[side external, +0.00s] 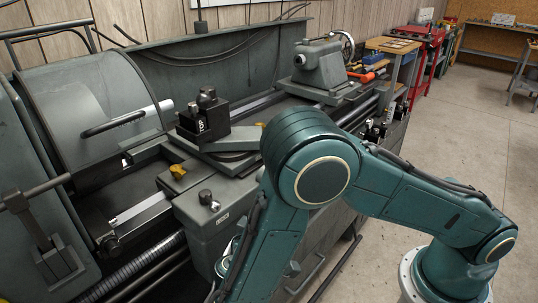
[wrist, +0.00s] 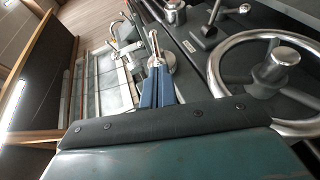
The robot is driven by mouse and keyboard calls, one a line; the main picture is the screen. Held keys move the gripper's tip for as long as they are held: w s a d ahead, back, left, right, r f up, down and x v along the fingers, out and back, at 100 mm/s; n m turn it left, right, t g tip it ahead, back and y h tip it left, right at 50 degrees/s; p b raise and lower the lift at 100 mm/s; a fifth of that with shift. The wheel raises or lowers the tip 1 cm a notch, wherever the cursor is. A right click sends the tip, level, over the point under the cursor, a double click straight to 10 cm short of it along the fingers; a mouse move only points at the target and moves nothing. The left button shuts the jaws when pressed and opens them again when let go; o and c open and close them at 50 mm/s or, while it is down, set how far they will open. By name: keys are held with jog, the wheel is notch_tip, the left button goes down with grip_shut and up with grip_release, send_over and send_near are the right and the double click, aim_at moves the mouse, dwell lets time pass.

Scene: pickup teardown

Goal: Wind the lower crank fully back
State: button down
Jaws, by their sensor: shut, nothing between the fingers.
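In the wrist view my gripper (wrist: 159,72) has two blue fingers that are shut with nothing between them. A small bright metal crank (wrist: 155,44), with a slim handle and a round hub, sits just beyond the fingertips. The fingers overlap part of it, and I cannot tell whether they touch it. A large chrome handwheel (wrist: 217,70) with a knob stands to the right of the fingers. Which one is the lower crank is not certain from this view. In the side view my arm hides my gripper and the front of the carriage.
The grey lathe (side external: 215,215) fills the left and middle of the side view, with a tool post (side external: 203,118) on its carriage and a tailstock (side external: 320,65) behind. A small lever (wrist: 210,28) stands above the handwheel. Open floor (side external: 440,150) lies at right.

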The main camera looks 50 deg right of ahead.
jog(key=w+d+r+m+g+y, duration=0.1)
jog(key=d+r+m+g+y, duration=0.1)
jog(key=d+r+m+y, duration=0.4)
jog(key=w+d+r+m+g+y, duration=0.1)
jog(key=d+r+m+y, duration=0.4)
jog(key=m, duration=1.1)
notch_tip(320, 180, up, 5)
jog(key=g+y, duration=0.1)
jog(key=y, duration=0.2)
jog(key=shift+w+d+f, duration=0.15)
jog(key=shift+d+f, duration=0.05)
jog(key=shift+d, duration=0.15)
jog(key=shift+f, duration=0.1)
jog(key=f, duration=0.3)
jog(key=w+a+f, duration=0.1)
jog(key=f, duration=0.7)
jog(key=shift+w+a+f, duration=0.2)
jog(key=shift+w+a, duration=0.05)
jog(key=shift+w+a+f, duration=0.2)
jog(key=shift+a+f, duration=0.4)
jog(key=shift+a, duration=0.05)
jog(key=shift+a+f+h, duration=0.15)
jog(key=shift+a+h, duration=0.1)
jog(key=shift+h, duration=0.25)
